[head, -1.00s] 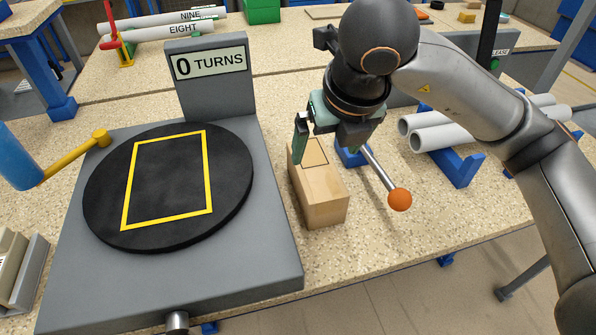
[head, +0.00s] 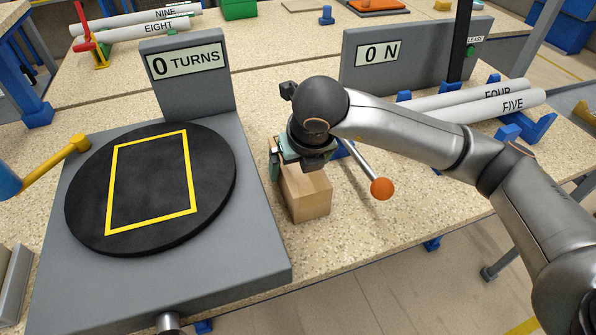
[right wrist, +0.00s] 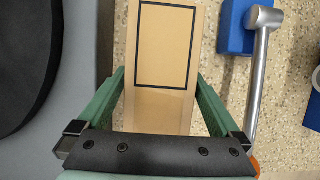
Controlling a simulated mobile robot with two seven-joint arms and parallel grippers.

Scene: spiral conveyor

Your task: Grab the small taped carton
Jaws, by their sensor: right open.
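A small tan carton (head: 308,197) stands on the speckled table, just right of the turntable's grey base. In the right wrist view the carton (right wrist: 165,45) shows a dark rectangular outline on its top; I cannot tell whether this is tape. My right gripper (head: 292,170) is low over the far end of the carton, open. In the right wrist view its green fingers (right wrist: 160,85) are on either side of the carton, with a gap visible at the left. In the head view the wrist hides the carton's far end. My left gripper is not in view.
The black turntable (head: 85,205) with a yellow outline is left of the carton. A metal lever with an orange knob (head: 382,188) is close on the right, on a blue mount (right wrist: 238,30). White tubes (head: 475,110) lie farther right. The table front is clear.

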